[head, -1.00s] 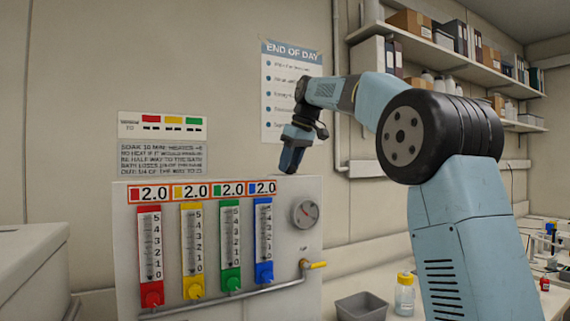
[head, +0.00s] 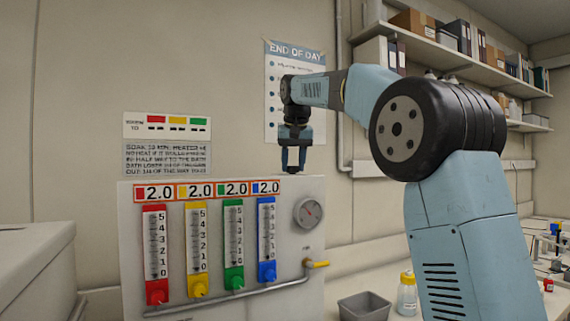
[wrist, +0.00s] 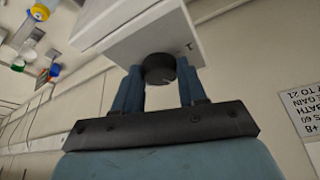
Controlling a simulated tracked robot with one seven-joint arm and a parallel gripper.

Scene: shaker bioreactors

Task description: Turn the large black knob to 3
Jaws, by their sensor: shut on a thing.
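The black knob (wrist: 160,68) shows in the wrist view on a face of a white box, with a dark letter-like mark beside it. Its scale numbers cannot be read, so I cannot tell its setting. My gripper (wrist: 160,85) has one blue finger on each side of the knob and is shut on it. In the head view, my gripper (head: 293,168) points down at the top right edge of the panel (head: 312,250).
The panel front carries red, yellow, green and blue gauges reading 2.0, a round dial (head: 308,212) and a yellow valve handle (head: 317,264). A grey bin (head: 364,307) and a yellow-capped bottle (head: 407,292) stand to the right. A shelf (head: 455,60) hangs above right.

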